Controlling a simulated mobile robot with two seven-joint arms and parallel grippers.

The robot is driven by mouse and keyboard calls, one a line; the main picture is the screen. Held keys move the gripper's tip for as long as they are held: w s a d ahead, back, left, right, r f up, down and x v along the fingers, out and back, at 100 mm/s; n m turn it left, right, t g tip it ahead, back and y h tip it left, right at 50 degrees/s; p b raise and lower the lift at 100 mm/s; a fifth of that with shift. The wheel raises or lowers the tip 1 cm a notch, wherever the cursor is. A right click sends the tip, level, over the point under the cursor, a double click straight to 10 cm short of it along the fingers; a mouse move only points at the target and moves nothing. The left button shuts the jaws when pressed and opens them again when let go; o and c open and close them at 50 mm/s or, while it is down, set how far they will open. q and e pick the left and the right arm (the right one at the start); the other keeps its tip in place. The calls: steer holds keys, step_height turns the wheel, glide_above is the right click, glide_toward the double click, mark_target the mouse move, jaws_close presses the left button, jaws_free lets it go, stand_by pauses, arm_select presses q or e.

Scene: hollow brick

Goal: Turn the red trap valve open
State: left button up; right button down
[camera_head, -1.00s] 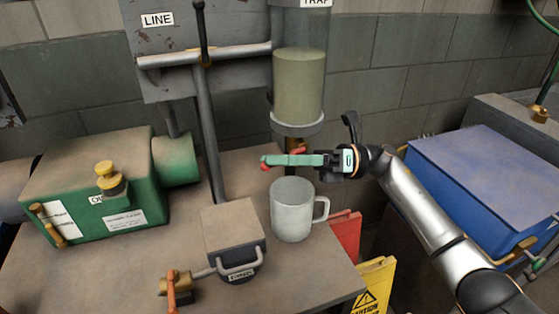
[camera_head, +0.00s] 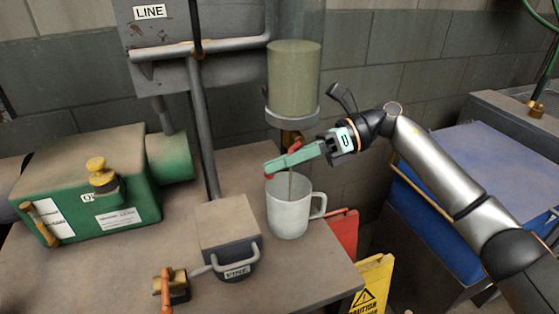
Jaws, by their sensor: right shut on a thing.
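The trap is a clear cylinder (camera_head: 293,82) with murky greenish liquid, mounted at the wall. Below it is a brass valve (camera_head: 288,137) with a red handle (camera_head: 270,168), partly hidden by my right gripper. A thin stream falls from under the valve into a white mug (camera_head: 289,210) standing upright on the bench. My left gripper is not in view.
A green pump (camera_head: 85,185) stands at the left of the bench (camera_head: 110,270). A grey box with a handle (camera_head: 228,235) and an orange-levered valve (camera_head: 168,290) are in front. A yellow caution sign (camera_head: 372,283) and a blue container (camera_head: 480,185) are at the right.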

steer(key=c, duration=0.9)
jaws_free()
steer(key=shift+s, duration=0.1)
steer(key=v, duration=1.2)
steer(key=shift+d+b, duration=0.3)
steer(key=shift+b, duration=0.1)
